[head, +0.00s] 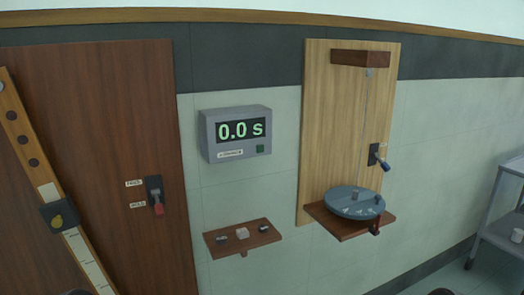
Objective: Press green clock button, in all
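The grey clock box (235,136) is mounted on the pale tiled wall near the middle of the head view. Its display (240,130) reads 0.0 s in green digits. A small dark green square button (260,149) sits at the lower right of its front face, beside a small white label (230,154). Nothing covers the button. Neither of my grippers shows. Only dark rounded bits, probably of my arms, reach the bottom edge.
Below the clock, a small wooden shelf (242,241) holds small objects. Right stands a pale wooden board (318,130) with a blue disc (354,203) on a ledge. Left is a dark wooden panel (110,110) with a red-handled switch (156,197). A grey cart (498,215) stands far right.

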